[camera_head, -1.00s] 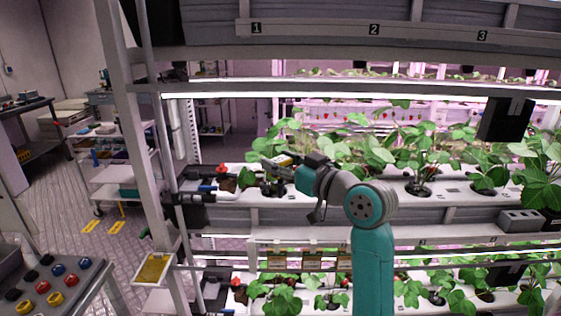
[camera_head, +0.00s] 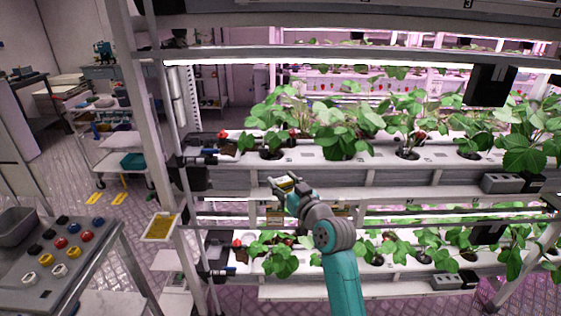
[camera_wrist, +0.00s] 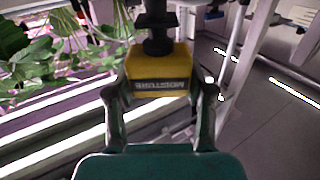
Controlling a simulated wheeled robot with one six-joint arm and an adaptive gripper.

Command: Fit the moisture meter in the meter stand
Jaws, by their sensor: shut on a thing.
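The moisture meter (camera_wrist: 165,70) is a yellow block with a dark label reading MOISTURE and a black stem at its far end. My gripper (camera_wrist: 161,93) is shut on it, one finger on each side. In the head view, the yellow meter (camera_head: 287,183) shows small at the end of my gripper (camera_head: 284,188), in front of the rack between its upper and lower plant tiers. I cannot tell for sure which thing is the meter stand. A grey block with openings (camera_head: 503,183) sits on the upper tier at right, and a similar one (camera_head: 447,282) on the lower tier.
The upper white plant channel (camera_head: 370,152) is crowded with leaves. A cart with coloured pieces (camera_head: 85,260) stands at lower left. The aisle floor (camera_head: 60,180) is mostly clear.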

